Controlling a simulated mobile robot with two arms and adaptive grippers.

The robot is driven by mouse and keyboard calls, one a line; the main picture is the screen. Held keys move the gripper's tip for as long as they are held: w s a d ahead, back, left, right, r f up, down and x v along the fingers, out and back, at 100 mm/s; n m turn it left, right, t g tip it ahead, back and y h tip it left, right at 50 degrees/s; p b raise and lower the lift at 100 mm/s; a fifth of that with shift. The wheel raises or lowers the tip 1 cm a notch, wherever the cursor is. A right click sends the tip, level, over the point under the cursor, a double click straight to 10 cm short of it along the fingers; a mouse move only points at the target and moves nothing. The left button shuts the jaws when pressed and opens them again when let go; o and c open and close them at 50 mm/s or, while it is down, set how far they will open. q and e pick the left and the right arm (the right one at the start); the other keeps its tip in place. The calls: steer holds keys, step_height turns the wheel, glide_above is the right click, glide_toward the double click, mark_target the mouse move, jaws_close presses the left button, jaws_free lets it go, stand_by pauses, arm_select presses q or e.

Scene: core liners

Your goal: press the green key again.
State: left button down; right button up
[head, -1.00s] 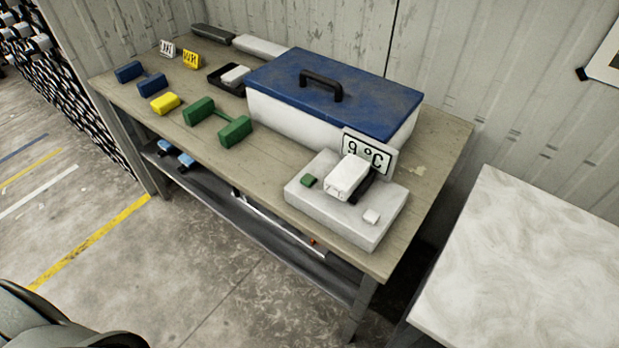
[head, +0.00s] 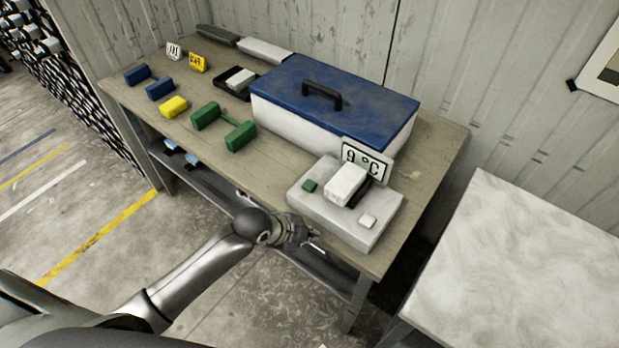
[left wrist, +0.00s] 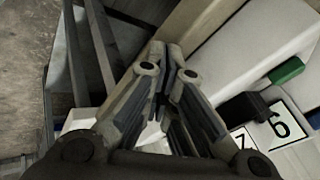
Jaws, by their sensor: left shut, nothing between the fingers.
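The green key (head: 309,186) is a small block at the left of the top of a pale grey device (head: 362,237) on the wooden bench. It also shows in the left wrist view (left wrist: 287,71). A white block (head: 346,184) sits on the device, and a small white key (head: 368,221) is at its right front. My left gripper (head: 313,240) is shut and empty at the bench's front edge, in front of the device and apart from the green key. Its closed fingers show in the left wrist view (left wrist: 167,62). My right gripper is not in view.
A white box with a blue lid (head: 335,97) stands behind the device. Green (head: 240,137), yellow (head: 174,106) and blue (head: 160,88) blocks lie to the left on the bench (head: 270,175). A marbled white table (head: 505,260) stands at the right.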

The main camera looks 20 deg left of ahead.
arm_select(q)
steer(key=w+d+r+m+h+p, duration=0.1)
steer(key=w+r+m, duration=0.1)
steer(key=r+m, duration=0.35)
steer(key=w+d+r+m+h, duration=0.1)
steer(key=w+r+m, duration=0.2)
steer(key=r+m, duration=0.3)
steer(key=w+a+r+m+t, duration=0.1)
steer(key=w+a+r+m, duration=0.4)
steer(key=w, duration=0.3)
steer(key=shift+a+r+m, duration=0.35)
steer(key=shift+a+r, duration=0.1)
steer(key=shift+a, duration=0.05)
steer(key=shift+w, duration=0.1)
steer(key=b, duration=0.6)
glide_above(307, 181)
step_height(307, 181, down, 8)
steer(key=shift+f, duration=0.45)
steer(key=shift+b, duration=0.3)
